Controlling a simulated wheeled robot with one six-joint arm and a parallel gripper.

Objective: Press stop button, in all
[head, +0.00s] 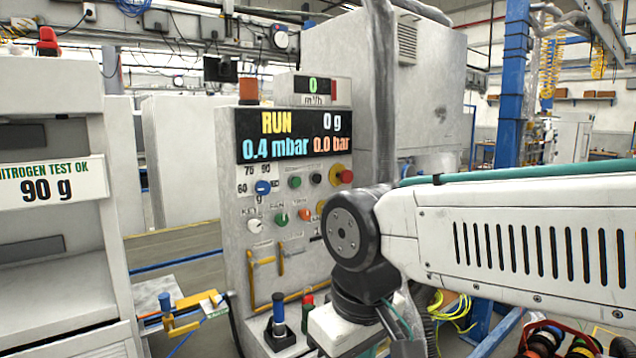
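A grey charging station panel (240,255) stands at the picture's middle. Its display (293,135) reads RUN, 0 g, 0.4 mbar and 0.0 bar. A red mushroom button on a yellow collar (346,176) sits at the panel's upper right. A smaller red button (305,214) sits lower, right of a green one (281,219). The label above the small red button is too small to read surely, so I cannot tell which red button is the stop. My arm crosses from the right, its dark joint just in front of the panel's right side. My gripper's fingers do not show.
A blue knob (262,187) and a white knob (255,226) share the panel. Yellow handles (264,262) stick out below. A white cabinet reading NITROGEN TEST OK, 90 g (52,182) stands left. Hose-like coils (560,340) lie bottom right. A floor gap separates cabinet and panel.

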